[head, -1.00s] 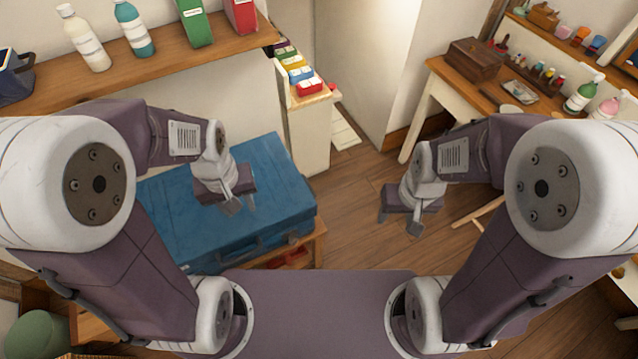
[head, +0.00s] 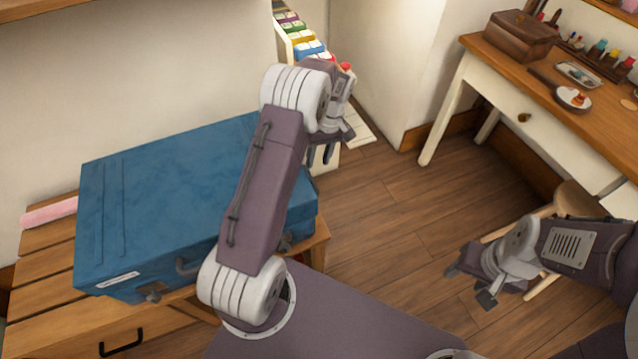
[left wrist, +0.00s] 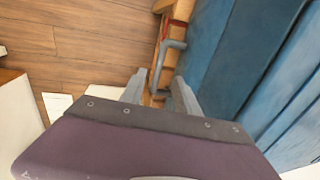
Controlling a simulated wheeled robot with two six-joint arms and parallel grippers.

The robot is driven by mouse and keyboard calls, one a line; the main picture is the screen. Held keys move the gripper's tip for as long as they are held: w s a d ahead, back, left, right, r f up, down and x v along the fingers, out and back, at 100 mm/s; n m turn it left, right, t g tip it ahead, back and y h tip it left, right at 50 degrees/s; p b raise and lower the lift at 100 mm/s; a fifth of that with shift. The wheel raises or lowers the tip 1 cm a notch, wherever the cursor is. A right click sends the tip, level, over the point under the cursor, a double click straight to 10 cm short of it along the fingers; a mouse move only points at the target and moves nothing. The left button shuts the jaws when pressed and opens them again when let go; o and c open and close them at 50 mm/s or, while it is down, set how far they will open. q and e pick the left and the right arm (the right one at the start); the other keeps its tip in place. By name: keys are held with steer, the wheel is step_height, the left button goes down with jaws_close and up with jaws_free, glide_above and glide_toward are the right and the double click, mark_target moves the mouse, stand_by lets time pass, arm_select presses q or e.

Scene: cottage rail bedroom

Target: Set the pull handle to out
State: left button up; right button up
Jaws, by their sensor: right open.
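A blue suitcase (head: 150,200) lies flat on a slatted wooden bench (head: 45,260) in the head view. In the left wrist view, a grey bent bar handle (left wrist: 166,62) stands at the side of the blue suitcase (left wrist: 235,50). My left gripper (head: 320,154) is beyond the suitcase's right end, fingers pointing down. In the left wrist view its fingers (left wrist: 159,90) are apart, with the bar ahead of and partly between them; I cannot tell whether they touch. My right gripper (head: 469,284) is open and empty over the floor.
A white shelf unit with coloured boxes (head: 308,48) stands behind my left gripper. A white-legged desk (head: 480,90) with a wooden box (head: 520,38) is at the right, with a stool (head: 575,200) near it. The wooden floor (head: 390,210) between is open.

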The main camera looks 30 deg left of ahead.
mark_target(313, 181)
arm_select(q)
steer(key=f+b, duration=0.1)
steer(key=f, duration=0.2)
steer(key=s+f+b, duration=0.1)
steer(key=f, duration=0.2)
steer(key=a+f+b, duration=0.1)
steer(key=f, duration=0.1)
steer(key=shift+s+a+f, duration=0.1)
steer(key=shift+s+f, duration=0.05)
steer(key=shift+f, duration=0.25)
jaws_close()
stand_by(0.9)
